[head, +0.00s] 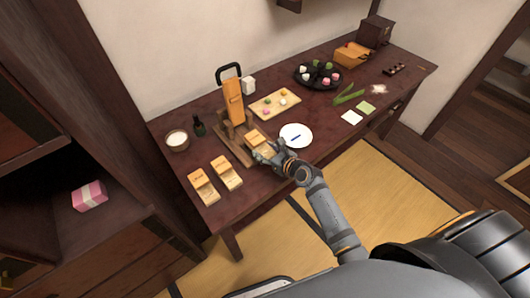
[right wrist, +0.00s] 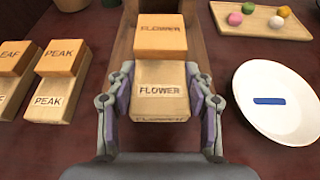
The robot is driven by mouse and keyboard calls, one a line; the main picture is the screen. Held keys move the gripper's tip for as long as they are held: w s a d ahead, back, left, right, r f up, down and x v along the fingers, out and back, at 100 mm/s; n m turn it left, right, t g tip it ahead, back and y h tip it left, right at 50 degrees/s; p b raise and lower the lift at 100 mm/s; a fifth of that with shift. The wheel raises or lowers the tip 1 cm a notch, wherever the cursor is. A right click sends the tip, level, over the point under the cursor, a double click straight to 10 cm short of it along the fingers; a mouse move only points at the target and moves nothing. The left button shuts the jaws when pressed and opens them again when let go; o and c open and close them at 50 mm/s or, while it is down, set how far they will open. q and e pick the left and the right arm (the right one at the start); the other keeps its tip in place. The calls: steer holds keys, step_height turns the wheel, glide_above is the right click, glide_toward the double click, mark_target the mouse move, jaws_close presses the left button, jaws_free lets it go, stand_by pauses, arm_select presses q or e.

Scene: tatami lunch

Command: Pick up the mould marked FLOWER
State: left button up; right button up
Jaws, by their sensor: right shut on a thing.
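The mould marked FLOWER (right wrist: 160,92) is a wooden block with a pale labelled lower part and an orange raised part behind it, also labelled FLOWER. In the head view it shows partly as an orange block (head: 254,136), the rest hidden by my gripper. My right gripper (right wrist: 159,82) is shut on the pale part, one finger on each side. It also shows in the head view (head: 264,152) at the table's front edge. The mould is at the wooden stand (head: 226,140); I cannot tell whether it touches it. My left gripper is not in view.
The PEAK mould (right wrist: 60,72) and LEAF mould (right wrist: 12,72) stand to the left. A white plate (right wrist: 250,110) with a blue strip lies close on the right. A sweets tray (head: 264,112) and a dark round tray (head: 304,78) are farther back.

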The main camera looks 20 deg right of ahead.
steer(key=s+d+r+p, duration=0.3)
steer(key=s+r, duration=0.2)
steer(key=s, duration=0.1)
steer(key=s+d+r+p, duration=0.3)
steer(key=s+r, duration=0.2)
steer(key=s, duration=0.1)
steer(key=shift+s+r+p, duration=0.3)
steer(key=shift+r+p, duration=0.05)
